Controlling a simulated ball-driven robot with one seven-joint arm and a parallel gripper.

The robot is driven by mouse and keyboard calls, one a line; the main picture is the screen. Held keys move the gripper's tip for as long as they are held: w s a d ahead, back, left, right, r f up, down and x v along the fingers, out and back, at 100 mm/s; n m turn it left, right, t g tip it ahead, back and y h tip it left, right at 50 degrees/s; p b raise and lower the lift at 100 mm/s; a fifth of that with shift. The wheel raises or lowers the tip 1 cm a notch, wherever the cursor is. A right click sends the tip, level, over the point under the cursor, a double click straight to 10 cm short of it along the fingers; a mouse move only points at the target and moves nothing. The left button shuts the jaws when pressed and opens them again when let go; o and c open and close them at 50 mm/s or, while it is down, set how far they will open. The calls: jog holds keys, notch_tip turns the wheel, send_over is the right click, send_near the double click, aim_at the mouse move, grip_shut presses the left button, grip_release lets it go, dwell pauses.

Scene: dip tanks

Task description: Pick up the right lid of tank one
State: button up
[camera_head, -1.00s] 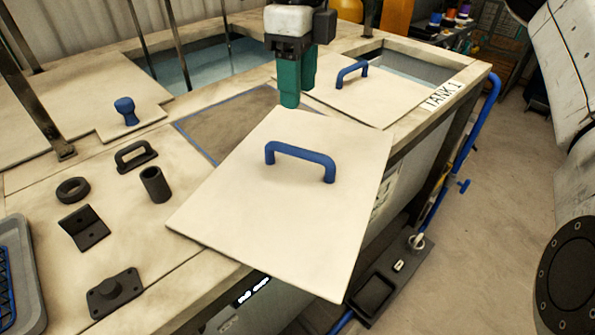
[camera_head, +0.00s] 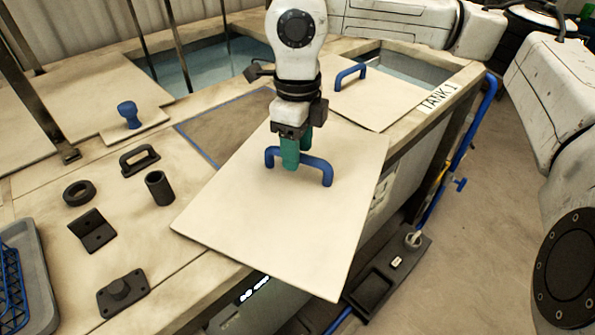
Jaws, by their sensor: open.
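A cream lid (camera_head: 250,225) with a blue bar handle (camera_head: 327,172) lies in the middle, askew and overhanging the bench's front edge. A second cream lid (camera_head: 385,105) with a blue handle (camera_head: 350,73) lies behind it, beside the TANK 1 label (camera_head: 438,97) and partly over the tank opening. My gripper (camera_head: 297,160), with green fingers, points down at the near lid's handle. It is open. One finger shows in front of the bar and the other appears behind it; contact cannot be told. The fingers hide part of the bar.
Black parts, including a ring (camera_head: 79,193) and a cylinder (camera_head: 159,188), stand left of the near lid. A grey tray (camera_head: 42,290) is at lower left. A lid with a blue knob (camera_head: 129,113) lies at back left. Dark upright posts rise there.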

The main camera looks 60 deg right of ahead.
grip_shut()
dwell(0.4)
dwell(1.0)
